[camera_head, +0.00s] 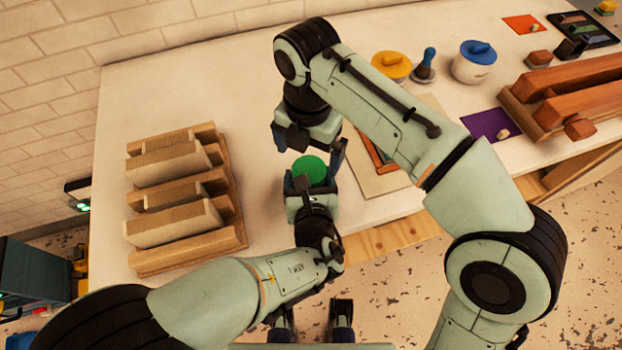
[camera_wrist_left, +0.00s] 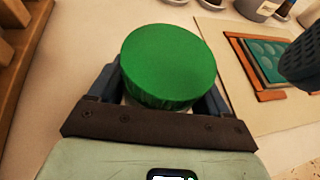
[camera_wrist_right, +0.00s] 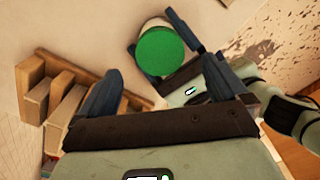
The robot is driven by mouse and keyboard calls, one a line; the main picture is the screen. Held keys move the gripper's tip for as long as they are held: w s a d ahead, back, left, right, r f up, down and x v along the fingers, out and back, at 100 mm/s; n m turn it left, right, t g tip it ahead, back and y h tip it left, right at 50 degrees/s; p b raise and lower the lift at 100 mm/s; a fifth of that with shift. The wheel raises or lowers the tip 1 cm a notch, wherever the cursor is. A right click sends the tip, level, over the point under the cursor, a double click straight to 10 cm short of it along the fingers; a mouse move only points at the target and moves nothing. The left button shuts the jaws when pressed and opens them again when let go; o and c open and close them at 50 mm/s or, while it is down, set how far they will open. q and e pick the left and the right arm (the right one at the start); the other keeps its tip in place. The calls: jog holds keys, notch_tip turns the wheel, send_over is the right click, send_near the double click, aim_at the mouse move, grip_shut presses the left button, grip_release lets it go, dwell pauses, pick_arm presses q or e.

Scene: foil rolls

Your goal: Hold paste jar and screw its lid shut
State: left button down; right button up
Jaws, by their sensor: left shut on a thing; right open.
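The paste jar has a round green lid (camera_head: 309,170) on top, and its body is mostly hidden by my left gripper. The lid also fills the middle of the left wrist view (camera_wrist_left: 168,62). My left gripper (camera_head: 311,190) is shut on the jar from the front side, below the lid. My right gripper (camera_head: 308,150) is open above and behind the jar. In the right wrist view the green lid (camera_wrist_right: 160,52) shows ahead of the open fingers, with a pale bit of jar beyond it. I cannot tell whether the lid is tight.
A wooden rack (camera_head: 235,225) with ribbed blocks stands at left. A board with a framed green piece (camera_wrist_left: 262,62) lies right of the jar. Pots with yellow (camera_head: 391,66) and blue (camera_head: 480,52) lids stand farther back. A wooden rack with reddish bars (camera_head: 570,100) is at right.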

jog(key=shift+r, duration=0.1)
notch_tip(320, 180, up, 7)
jog(key=shift+r, duration=0.15)
dwell(0.4)
pick_arm(q)
grip_release()
jog(key=p+v, duration=0.2)
jog(key=v, duration=0.6)
jog(key=shift+s+r, duration=0.15)
jog(key=shift+r, duration=0.05)
jog(key=b+v, duration=0.1)
jog(key=v, duration=0.3)
jog(key=shift+f, duration=0.1)
jog(key=shift+s+r, duration=0.25)
jog(key=shift+s, duration=0.25)
pick_arm(e)
jog(key=shift+r, duration=0.4)
